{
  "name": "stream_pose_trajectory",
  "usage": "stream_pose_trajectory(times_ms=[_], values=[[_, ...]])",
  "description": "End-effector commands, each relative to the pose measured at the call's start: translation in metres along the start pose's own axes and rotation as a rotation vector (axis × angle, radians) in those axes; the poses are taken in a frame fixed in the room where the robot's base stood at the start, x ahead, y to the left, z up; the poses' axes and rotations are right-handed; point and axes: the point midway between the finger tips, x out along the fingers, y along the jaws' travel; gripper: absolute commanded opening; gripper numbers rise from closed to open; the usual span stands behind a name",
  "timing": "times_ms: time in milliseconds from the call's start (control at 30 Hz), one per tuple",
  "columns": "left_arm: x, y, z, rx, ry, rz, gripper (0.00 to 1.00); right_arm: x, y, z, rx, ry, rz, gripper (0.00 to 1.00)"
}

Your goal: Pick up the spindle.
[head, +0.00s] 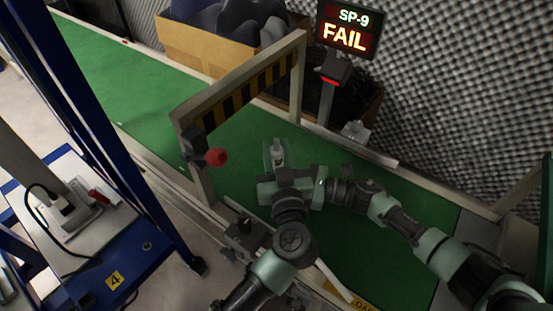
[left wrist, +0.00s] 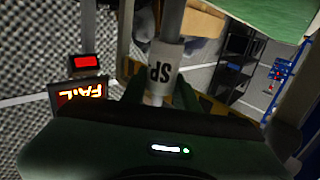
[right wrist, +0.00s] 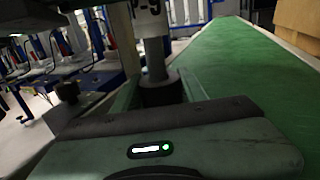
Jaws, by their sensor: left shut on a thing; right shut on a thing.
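The spindle (head: 277,152) is a pale grey shaft with a white collar marked "SP" (left wrist: 165,65). In the head view only a small part of it shows, above the green belt near the striped gate. My left gripper (left wrist: 158,88) is shut on the shaft, just beside the collar. My right gripper (right wrist: 160,90) is shut on a thicker dark part of the same spindle (right wrist: 152,52), with the white collar beyond it. In the head view my two grippers meet closely, and their bodies hide most of the spindle.
The green conveyor belt (head: 130,95) runs under a gate with a black-and-yellow bar (head: 245,88). A red knob (head: 216,157) sticks out from its post. A sign (head: 347,30) reads "SP-9 FAIL". A cardboard box (head: 205,50) stands behind the belt; a blue cart (head: 150,200) stands left.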

Motion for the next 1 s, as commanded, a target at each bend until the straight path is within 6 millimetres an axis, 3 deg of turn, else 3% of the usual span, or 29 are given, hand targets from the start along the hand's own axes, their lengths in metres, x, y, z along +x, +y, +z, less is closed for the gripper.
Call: stream_pose_trajectory(times_ms=[167,700,1000], values=[[-0.001,0.0,-0.035,-0.006,0.003,-0.001,0.0,0.0,0.001,0.0,0.001,0.0,0.001,0.0],[-0.136,0.0,-0.028,0.002,-0.005,0.001,0.0,0.0,0.001,-0.001,0.001,0.001,0.001,0.0],[-0.176,0.0,-0.029,0.001,-0.001,0.0,0.0,0.0,0.001,-0.001,0.001,0.0,0.002,0.0]])
